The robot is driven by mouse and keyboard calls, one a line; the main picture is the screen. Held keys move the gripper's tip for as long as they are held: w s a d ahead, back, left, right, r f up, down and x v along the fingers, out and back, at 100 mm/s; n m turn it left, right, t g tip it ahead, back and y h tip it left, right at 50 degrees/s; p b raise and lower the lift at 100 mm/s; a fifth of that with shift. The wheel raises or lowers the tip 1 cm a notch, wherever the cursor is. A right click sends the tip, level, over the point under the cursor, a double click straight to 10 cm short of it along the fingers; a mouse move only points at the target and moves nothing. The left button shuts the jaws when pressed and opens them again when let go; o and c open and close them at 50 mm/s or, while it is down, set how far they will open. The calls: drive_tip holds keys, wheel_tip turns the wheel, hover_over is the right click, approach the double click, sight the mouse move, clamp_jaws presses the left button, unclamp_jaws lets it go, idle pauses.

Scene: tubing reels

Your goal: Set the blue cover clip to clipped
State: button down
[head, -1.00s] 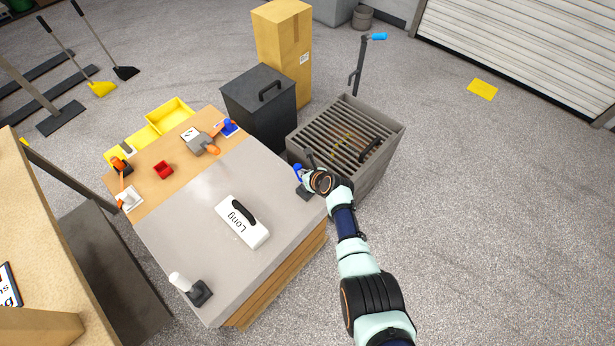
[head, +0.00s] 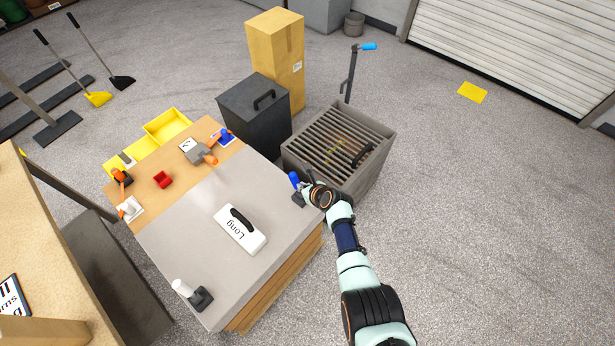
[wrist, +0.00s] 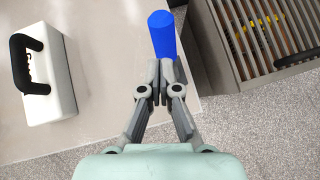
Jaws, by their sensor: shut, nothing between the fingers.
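The blue cover clip (head: 294,179) appears as a blue upright piece on a small dark base (head: 299,199) at the right edge of the grey tabletop. In the wrist view, the blue piece (wrist: 161,35) stands just beyond my fingertips. My gripper (head: 307,189) is shut and empty, close on the right side of the clip. In the wrist view, my gripper (wrist: 160,68) has its fingers together and overlaps the bottom of the blue piece. I cannot tell whether they touch. The clip's base is hidden behind the fingers there.
A white box marked "Long" (head: 229,226) with a black handle lies mid-table. A similar white piece on a dark base (head: 183,288) stands at the front. A grated metal bin (head: 377,160) stands right behind the gripper. A dark lidded bin (head: 250,112) is behind the table.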

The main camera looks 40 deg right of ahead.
drive_tip(key=s+r+p, duration=0.1)
drive_tip(key=r+p, duration=0.2)
drive_tip(key=r, duration=0.1)
drive_tip(key=s+a+r+p, duration=0.1)
drive_tip(key=s+r+p, duration=0.1)
drive_tip(key=r, duration=0.3)
drive_tip(key=shift+s+a+r+p, duration=0.25)
drive_tip(key=shift+s+r+p, duration=0.05)
drive_tip(key=shift+p, duration=0.15)
drive_tip(key=w+a+r+n+t+y, duration=0.1)
drive_tip(key=w+a+r+n+t, duration=0.15)
drive_tip(key=a+r+n, duration=1.65)
drive_tip(key=s+a+r+n+t, duration=0.1)
drive_tip(key=s+a+r+n, duration=1.25)
drive_tip(key=n, duration=0.65)
wheel_tip(320, 180, up, 20)
drive_tip(key=w+p, duration=0.1)
drive_tip(key=p, duration=1.9)
drive_tip(key=shift+w+d+m+y+p, duration=0.15)
drive_tip(key=shift+w+m+y+p, duration=0.15)
drive_tip(key=shift+m, duration=0.1)
